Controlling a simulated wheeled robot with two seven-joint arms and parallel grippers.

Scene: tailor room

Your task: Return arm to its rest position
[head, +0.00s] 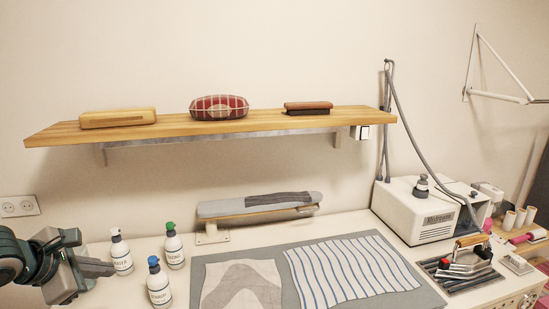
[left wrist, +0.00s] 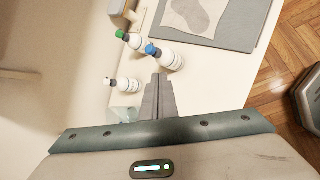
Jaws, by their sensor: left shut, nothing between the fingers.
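My left gripper (head: 108,268) comes in at the lower left of the head view, over the left end of the white table. Its fingers are shut with nothing between them. In the left wrist view the shut fingers (left wrist: 158,98) point toward the bottles and touch none that I can see. A blue-capped bottle (head: 159,286), a green-capped bottle (head: 174,250) and a white bottle with a dark top (head: 121,255) stand upright just right of the gripper. My right gripper is in neither view.
A wooden shelf (head: 230,126) on the wall holds a wooden block, a red plaid cushion and a brush. A grey mat (head: 275,256) with cloths covers the table's middle. A sleeve board (head: 262,204) stands behind it. An iron (head: 466,264) and a steam unit (head: 425,213) stand right.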

